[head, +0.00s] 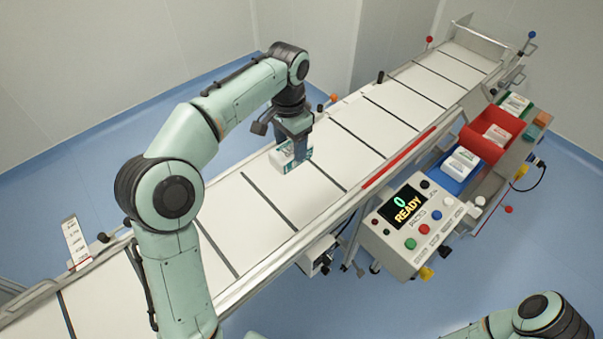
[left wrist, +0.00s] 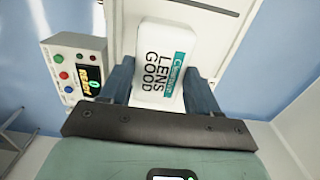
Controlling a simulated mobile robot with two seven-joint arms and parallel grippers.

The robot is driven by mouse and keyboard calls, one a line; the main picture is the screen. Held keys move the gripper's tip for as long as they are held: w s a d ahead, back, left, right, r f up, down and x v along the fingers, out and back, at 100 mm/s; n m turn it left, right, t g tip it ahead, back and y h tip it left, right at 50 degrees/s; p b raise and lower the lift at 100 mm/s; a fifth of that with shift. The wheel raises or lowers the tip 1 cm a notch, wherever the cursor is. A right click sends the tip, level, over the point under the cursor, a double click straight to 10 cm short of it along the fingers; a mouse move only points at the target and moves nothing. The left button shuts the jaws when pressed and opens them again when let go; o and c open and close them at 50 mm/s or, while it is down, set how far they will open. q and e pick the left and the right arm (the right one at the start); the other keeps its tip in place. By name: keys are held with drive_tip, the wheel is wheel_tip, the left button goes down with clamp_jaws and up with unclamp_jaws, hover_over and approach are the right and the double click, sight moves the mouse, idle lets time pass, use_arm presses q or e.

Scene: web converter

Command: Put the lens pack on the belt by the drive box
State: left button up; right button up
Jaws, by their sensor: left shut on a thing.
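The lens pack (head: 284,159) is a white box with a teal band. In the left wrist view the pack (left wrist: 158,62) reads "LENS GOOD". My left gripper (head: 295,148) is shut on it, with one dark finger on each side. It holds the pack over the middle of the white belt (head: 310,172); I cannot tell whether the pack touches the belt. A small pale box (head: 318,256) hangs under the belt's near side; I cannot tell whether it is the drive box. My right gripper is out of view; only part of that arm shows at bottom right.
A control box (head: 412,225) with a "READY" display stands on the belt's near side. Beyond it are a blue bin (head: 446,172) and a red bin (head: 480,147) with white packs. Dark crosswise strips divide the belt, which is otherwise clear. A red bar (head: 398,159) lies along its near rail.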

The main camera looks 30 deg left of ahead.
use_arm(q)
drive_tip(key=shift+s+f+b, duration=0.2)
drive_tip(key=shift+f+b, duration=1.1)
drive_tip(key=shift+f, duration=7.5)
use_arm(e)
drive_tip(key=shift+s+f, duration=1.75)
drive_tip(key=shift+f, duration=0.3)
use_arm(q)
drive_tip(key=shift+f, duration=0.1)
drive_tip(key=o, duration=1.2)
drive_tip(key=shift+c, duration=0.2)
wheel_tip(320, 180, up, 12)
drive_tip(key=shift+r+p, duration=0.1)
drive_tip(key=shift+p, duration=0.8)
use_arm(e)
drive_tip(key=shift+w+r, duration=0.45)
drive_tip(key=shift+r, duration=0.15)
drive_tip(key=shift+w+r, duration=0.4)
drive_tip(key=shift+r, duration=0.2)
